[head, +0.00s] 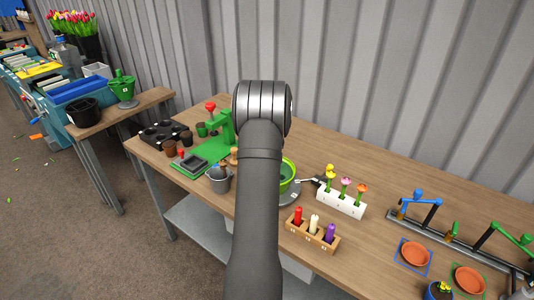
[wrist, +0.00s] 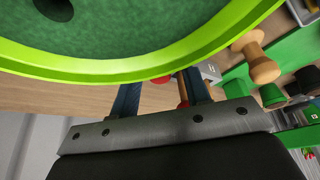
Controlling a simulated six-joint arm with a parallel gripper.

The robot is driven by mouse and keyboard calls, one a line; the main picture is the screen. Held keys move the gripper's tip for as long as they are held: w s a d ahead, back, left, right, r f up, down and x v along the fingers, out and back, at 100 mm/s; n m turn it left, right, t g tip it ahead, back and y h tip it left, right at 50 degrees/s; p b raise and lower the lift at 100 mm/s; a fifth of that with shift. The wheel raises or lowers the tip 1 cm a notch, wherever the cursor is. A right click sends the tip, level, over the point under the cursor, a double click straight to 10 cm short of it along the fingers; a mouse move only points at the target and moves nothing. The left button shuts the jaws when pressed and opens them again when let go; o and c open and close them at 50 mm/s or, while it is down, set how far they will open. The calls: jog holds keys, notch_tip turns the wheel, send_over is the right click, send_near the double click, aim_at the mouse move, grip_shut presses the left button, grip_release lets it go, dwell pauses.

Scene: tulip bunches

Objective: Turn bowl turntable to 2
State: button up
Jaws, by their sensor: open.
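A lime-green bowl (head: 289,172) with a darker green inside sits behind my arm in the head view, partly hidden. Its bright rim (wrist: 150,76) fills the top of the wrist view. A grey round base (head: 291,197), which looks like the turntable, shows under the bowl. Its number marks cannot be read. My gripper (wrist: 160,92) is open, its two blue-grey fingers apart just below the bowl's rim in the picture. A small red part shows near the fingertips, and I cannot tell whether they touch it. My gripper is hidden behind my arm in the head view.
A white block with flowers (head: 341,202) and a wooden candle holder (head: 312,238) stand right of the bowl. A grey bucket (head: 219,181) and a green mat (head: 198,152) lie left. A wooden peg (wrist: 256,60) is at right in the wrist view.

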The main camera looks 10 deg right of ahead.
grip_shut()
jog(key=shift+d, duration=0.15)
